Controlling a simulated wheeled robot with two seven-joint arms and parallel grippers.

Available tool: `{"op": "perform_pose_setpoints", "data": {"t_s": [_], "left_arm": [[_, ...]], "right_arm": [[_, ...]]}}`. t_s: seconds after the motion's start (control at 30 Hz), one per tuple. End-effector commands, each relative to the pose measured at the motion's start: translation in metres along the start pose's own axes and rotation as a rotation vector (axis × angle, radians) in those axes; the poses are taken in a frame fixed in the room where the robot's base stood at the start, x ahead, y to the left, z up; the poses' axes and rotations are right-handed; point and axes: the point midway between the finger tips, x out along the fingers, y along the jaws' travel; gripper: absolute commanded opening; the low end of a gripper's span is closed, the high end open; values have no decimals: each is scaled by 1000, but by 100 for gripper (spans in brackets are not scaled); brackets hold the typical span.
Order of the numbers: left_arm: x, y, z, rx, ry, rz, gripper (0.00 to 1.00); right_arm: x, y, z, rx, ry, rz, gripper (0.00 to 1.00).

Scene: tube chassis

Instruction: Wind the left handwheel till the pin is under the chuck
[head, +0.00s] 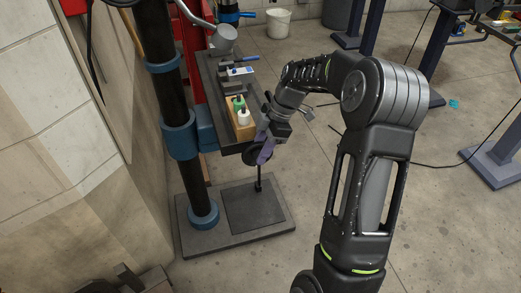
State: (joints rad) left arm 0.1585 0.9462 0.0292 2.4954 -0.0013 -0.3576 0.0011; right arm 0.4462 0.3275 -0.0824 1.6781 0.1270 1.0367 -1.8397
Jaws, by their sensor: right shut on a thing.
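A drill press with a black column (163,85) carries a long dark work table (208,80). A dark handwheel (252,158) sits at the table's near end, partly hidden by my gripper. My right gripper (264,151), with purple fingers, is shut at this handwheel; whether it holds the rim or a handle is too small to tell. A pale block with blue (240,71) sits in a dark vise on the table. I cannot make out the pin or the chuck. My left gripper is not in view.
A wooden tray (244,131) with a green and a white bottle stands on the table's near part. A grey lamp-like head (223,39) hangs over the far part. Below is the press's base plate (190,238). A white bucket (277,23) stands behind.

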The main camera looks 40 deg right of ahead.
Motion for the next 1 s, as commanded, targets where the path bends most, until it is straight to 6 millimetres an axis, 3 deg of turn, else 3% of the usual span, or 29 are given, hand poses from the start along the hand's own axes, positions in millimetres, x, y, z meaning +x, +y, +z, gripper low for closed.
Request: {"op": "perform_pose_setpoints", "data": {"t_s": [0.57, 1.0], "left_arm": [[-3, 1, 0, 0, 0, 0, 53], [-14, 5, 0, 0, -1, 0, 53]], "right_arm": [[2, -5, -3, -2, -71, -17, 0], [6, -5, -12, -8, -395, -19, 0]]}}
